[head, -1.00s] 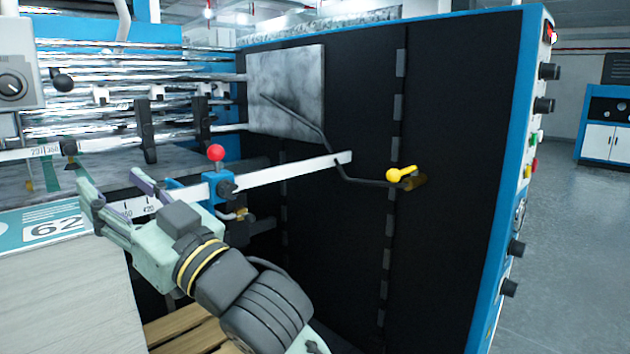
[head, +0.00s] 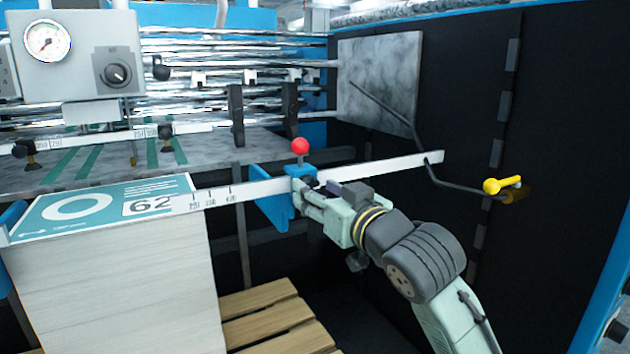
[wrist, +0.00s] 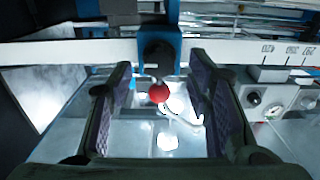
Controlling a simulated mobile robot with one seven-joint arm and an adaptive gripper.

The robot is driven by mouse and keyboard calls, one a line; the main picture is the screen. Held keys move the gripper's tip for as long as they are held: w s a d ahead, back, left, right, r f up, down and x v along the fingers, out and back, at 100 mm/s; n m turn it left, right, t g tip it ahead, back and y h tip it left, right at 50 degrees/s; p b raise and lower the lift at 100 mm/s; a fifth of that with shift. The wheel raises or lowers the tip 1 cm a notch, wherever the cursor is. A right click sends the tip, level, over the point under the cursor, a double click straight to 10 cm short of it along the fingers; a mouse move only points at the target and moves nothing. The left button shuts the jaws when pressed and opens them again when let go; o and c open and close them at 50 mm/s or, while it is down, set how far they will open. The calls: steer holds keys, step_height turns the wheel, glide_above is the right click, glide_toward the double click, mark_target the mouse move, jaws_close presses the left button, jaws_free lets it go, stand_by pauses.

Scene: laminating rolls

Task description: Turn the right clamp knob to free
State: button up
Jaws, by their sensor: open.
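The right clamp is a blue block (head: 290,178) with a red ball on an upright stem (head: 300,146), mounted on a white ruled bar (head: 390,164). Its black knob (wrist: 158,60) shows in the wrist view, with the red ball (wrist: 158,93) below it there. My gripper (head: 314,193) is at the clamp in the head view and covers the knob. In the wrist view my gripper (wrist: 159,66) is open, with one dark finger on each side of the knob. Gaps show beside the knob; I cannot tell how deep it sits between the fingertips.
A paper stack (head: 110,290) with a printed top sheet stands at the left. A wooden pallet (head: 265,310) lies low in the middle. A bent dark rod and a yellow handle (head: 500,185) are on the black panel at the right. Rollers (head: 230,75) run behind.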

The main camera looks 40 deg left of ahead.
mark_target(310, 180)
steer(key=shift+x, duration=1.15)
steer(key=shift+c, duration=0.6)
jaws_close()
